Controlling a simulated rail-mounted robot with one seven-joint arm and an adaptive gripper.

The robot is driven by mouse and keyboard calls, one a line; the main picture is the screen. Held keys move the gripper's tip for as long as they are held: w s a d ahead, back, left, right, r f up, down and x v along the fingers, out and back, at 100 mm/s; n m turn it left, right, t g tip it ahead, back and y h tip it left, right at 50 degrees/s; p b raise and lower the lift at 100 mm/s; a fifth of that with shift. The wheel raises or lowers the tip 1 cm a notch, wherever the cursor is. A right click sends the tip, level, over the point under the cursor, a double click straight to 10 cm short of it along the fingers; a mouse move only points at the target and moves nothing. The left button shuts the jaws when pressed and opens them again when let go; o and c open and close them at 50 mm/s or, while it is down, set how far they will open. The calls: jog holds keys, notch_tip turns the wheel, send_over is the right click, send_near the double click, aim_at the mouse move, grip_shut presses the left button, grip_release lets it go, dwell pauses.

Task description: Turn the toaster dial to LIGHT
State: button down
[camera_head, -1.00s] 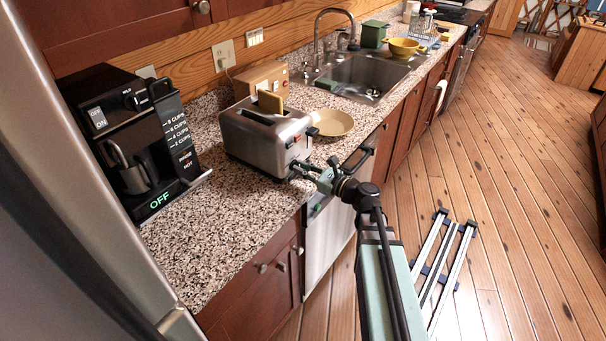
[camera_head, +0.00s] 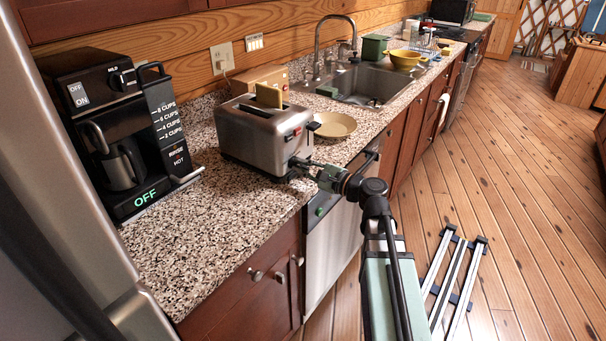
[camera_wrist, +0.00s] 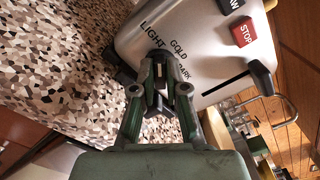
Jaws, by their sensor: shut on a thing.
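The silver toaster (camera_head: 250,135) stands on the counter with a slice of toast (camera_head: 268,95) in its top. In the wrist view its front panel (camera_wrist: 210,45) shows the words LIGHT, GOLD and DARK around a black dial (camera_wrist: 159,68). A pale mark on the dial points up in the picture, roughly toward LIGHT; its exact setting is hard to tell. My gripper (camera_wrist: 160,92) is shut on the dial, one finger on each side.
A lever (camera_wrist: 262,77) and a red STOP button (camera_wrist: 243,31) are near the dial. A coffee maker (camera_head: 115,135) stands left of the toaster, a yellow plate (camera_head: 335,125) right of it. The counter (camera_head: 200,225) in front of the coffee maker is clear.

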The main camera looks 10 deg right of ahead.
jog(key=shift+n, duration=0.3)
jog(key=c, duration=1.2)
grip_release()
jog(key=v, duration=1.2)
